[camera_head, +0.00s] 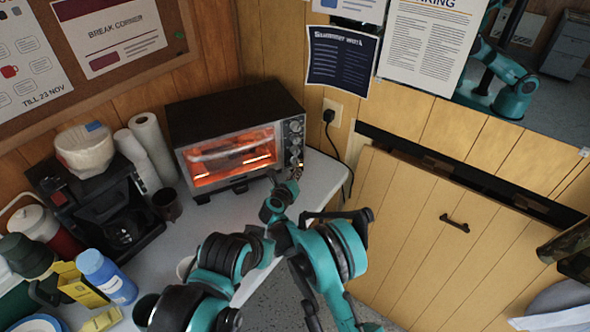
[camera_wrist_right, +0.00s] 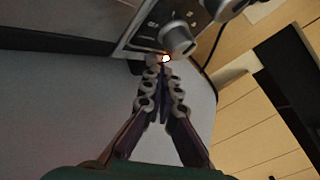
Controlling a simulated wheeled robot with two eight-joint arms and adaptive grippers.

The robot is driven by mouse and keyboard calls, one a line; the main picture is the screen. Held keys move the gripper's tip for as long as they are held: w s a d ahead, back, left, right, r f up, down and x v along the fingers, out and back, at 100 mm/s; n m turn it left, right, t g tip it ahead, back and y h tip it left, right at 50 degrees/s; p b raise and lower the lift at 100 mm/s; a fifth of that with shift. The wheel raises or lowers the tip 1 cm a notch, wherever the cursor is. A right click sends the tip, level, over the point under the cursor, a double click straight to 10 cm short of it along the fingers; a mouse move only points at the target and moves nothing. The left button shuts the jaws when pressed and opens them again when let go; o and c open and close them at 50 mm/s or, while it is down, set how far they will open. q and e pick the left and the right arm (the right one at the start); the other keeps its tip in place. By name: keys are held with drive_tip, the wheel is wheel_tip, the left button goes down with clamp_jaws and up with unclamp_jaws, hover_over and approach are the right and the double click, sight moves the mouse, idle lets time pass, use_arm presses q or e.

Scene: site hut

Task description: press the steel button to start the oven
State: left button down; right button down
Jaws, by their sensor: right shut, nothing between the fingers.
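The black and steel toaster oven (camera_head: 237,135) stands at the back of the counter, its inside glowing orange. It also shows in the wrist view (camera_wrist_right: 130,32). Its knobs are in a column on the right panel (camera_head: 294,128); one knob (camera_wrist_right: 178,40) is just above my fingers in the wrist view. My right gripper (camera_head: 294,180) is shut and empty, with its fingertips (camera_wrist_right: 164,66) at the panel's lower end. A small bright light (camera_wrist_right: 166,58) shows right at the tips. The steel button is not clearly visible, largely hidden there; contact cannot be told. My left gripper is not seen.
A coffee maker (camera_head: 105,205), paper rolls (camera_head: 152,146) and a dark cup (camera_head: 167,203) stand left of the oven. A blue-capped bottle (camera_head: 106,276) is at the front left. A power cord (camera_head: 345,158) hangs right of the oven, by the wooden wall.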

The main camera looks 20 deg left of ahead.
sight(304, 192)
drive_tip(key=shift+s+d, duration=0.35)
drive_tip(key=shift+s, duration=0.1)
drive_tip(key=shift+s+d+b, duration=0.4)
drive_tip(key=shift+s+d, duration=1.25)
drive_tip(key=shift+s, duration=0.25)
